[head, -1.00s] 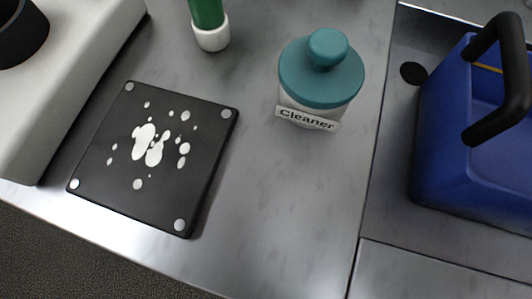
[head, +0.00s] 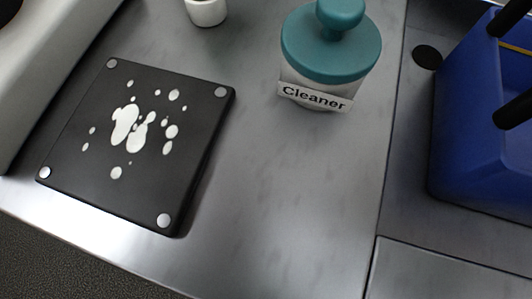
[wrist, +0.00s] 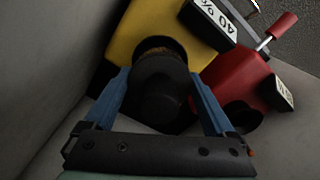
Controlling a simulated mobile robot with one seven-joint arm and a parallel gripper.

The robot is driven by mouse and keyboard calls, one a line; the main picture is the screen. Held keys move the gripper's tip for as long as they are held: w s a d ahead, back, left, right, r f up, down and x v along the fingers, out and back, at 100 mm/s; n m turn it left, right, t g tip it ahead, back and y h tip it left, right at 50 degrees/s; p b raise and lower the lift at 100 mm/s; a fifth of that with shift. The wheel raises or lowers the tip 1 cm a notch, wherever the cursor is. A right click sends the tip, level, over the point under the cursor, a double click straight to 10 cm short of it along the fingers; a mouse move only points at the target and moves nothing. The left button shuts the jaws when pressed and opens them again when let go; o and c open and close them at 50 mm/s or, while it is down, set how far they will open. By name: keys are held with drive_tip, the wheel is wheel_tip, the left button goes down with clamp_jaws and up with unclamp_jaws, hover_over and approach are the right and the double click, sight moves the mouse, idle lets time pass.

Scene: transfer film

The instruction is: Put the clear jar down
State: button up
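In the wrist view my gripper (wrist: 160,82) has a blue finger on each side of a dark round-topped jar (wrist: 162,100), and both fingertips appear to touch it. A brownish band shows at the jar's far edge; the rest of its body is hidden, so I cannot tell if it is clear. My gripper is not in the head view. There, a jar with a teal knobbed lid (head: 330,42) and a "Cleaner" label (head: 315,98) stands upright on the grey metal counter (head: 290,190).
A black square plate with white spots (head: 95,165) lies on the counter at left. A blue bin with black handles (head: 475,150) stands at right. A white-based item (head: 207,12) is at the top. The wrist view shows yellow (wrist: 125,35) and red (wrist: 232,82) containers beyond the jar.

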drive_tip(key=shift+o, duration=0.4)
wheel_tip(320, 180, up, 12)
drive_tip(key=p, duration=0.5)
drive_tip(key=shift+r, duration=0.2)
